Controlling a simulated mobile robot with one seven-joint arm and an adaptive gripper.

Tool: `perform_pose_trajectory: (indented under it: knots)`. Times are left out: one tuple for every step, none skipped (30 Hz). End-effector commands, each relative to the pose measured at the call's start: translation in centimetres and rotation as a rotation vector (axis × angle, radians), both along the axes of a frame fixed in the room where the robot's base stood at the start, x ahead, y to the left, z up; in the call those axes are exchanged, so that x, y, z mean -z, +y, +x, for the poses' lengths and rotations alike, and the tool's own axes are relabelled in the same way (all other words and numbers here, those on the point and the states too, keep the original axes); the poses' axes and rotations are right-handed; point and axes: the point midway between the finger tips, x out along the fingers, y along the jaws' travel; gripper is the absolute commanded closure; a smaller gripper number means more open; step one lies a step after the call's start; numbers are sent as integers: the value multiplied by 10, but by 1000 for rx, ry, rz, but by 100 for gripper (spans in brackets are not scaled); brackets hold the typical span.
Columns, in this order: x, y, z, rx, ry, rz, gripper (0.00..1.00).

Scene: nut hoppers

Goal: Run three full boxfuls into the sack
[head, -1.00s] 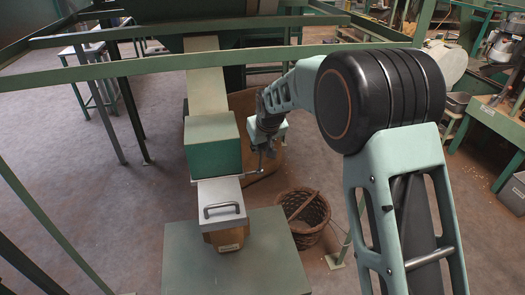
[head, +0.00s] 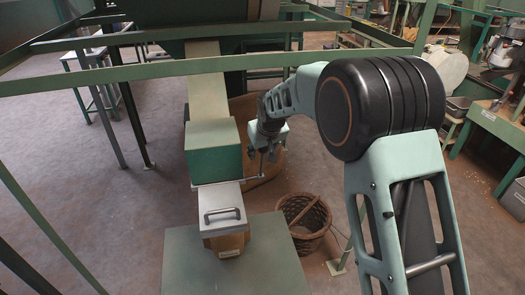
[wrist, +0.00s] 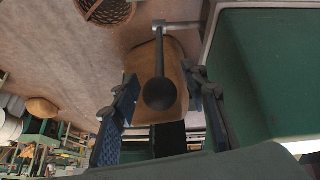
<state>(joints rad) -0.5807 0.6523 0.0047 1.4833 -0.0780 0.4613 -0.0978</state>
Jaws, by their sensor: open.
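A green box (head: 214,158) sits at the lower end of the sloping chute (head: 205,80). A thin lever (head: 262,168) stands out at the right of the green box. My gripper (head: 266,148) is by this lever. In the wrist view the lever's round black knob (wrist: 160,95) shows between my open gripper's fingers (wrist: 163,84), with a gap on both sides.
A wicker basket (head: 312,236) stands on the floor to the right of the green table (head: 262,270). Green frame bars (head: 130,68) cross above the chute. A workbench (head: 503,130) is at far right. Floor at left is mostly clear.

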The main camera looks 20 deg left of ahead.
Motion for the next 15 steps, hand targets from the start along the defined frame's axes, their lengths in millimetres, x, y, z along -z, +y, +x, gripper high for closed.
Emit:
perform_pose_trajectory:
  knots:
    - [0, 0, 0, 0, 1, -1, 59]
    - [0, 0, -1, 0, 1, -1, 59]
    - [-2, 0, -1, 0, 0, 0, 59]
    - [-3, -1, -2, 0, 0, 0, 59]
    - [-5, -1, -3, 0, 0, 0, 59]
    - [-8, -2, -4, 0, 0, 0, 59]
    - [-11, -3, -6, 0, 0, 0, 59]
    - [-15, -4, -8, 0, -1, 1, 59]
    - [-21, -6, -10, 0, -1, 1, 59]
    - [-25, -7, -13, 0, -1, 1, 59]
    - [-31, -9, -15, 0, -2, 1, 59]
    - [-38, -11, -19, 0, -2, 2, 59]
    - [-43, -12, -22, 0, -2, 2, 59]
    - [-48, -14, -25, 0, -2, 1, 59]
    - [-55, -16, -28, 0, -2, 2, 59]
